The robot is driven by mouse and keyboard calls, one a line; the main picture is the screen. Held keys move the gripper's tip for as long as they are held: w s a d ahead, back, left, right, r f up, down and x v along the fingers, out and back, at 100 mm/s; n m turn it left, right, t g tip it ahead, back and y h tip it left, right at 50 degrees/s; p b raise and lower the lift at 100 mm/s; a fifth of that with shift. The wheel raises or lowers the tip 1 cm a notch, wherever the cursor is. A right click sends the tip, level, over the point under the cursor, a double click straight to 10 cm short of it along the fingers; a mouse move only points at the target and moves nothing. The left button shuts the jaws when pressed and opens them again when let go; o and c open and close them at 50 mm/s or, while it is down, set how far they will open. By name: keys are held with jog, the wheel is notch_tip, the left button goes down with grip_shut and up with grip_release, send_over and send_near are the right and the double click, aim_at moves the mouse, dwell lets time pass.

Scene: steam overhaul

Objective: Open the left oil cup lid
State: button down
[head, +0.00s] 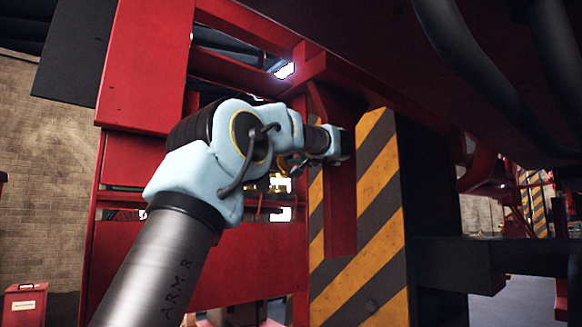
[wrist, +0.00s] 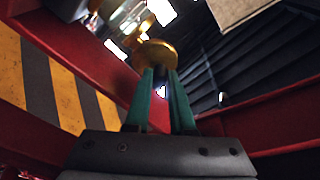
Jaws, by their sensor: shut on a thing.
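A round brass lid (wrist: 158,52) shows at the top middle of the wrist view. My gripper (wrist: 161,72) has two green fingers, and their tips are closed on the lid's edge. More brass and glass parts (wrist: 132,18) show behind it at the upper left. In the head view my arm reaches in among the red frame, and small brass parts (head: 280,183) show just below my wrist. My fingertips are mostly hidden there. I cannot tell how far the lid is tilted.
A yellow and black striped post (head: 365,215) stands right of my wrist. Red frame beams (head: 342,170) are close on both sides. Dark pipes (head: 470,65) hang at the upper right. A red box (head: 24,303) sits at the lower left.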

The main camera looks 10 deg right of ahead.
jog(key=t+b, duration=0.1)
jog(key=b, duration=0.2)
jog(key=f+b, duration=0.1)
jog(key=b, duration=0.1)
jog(key=shift+s+d+f+t+b, duration=0.15)
jog(key=shift+s+t+b, duration=0.1)
jog(key=shift+t+b, duration=0.15)
jog(key=shift+s+r+b, duration=0.1)
jog(key=shift+r+b, duration=0.1)
jog(key=shift+b, duration=0.25)
jog(key=c, duration=0.8)
grip_release()
jog(key=shift+o, duration=0.2)
jog(key=shift+s, duration=0.1)
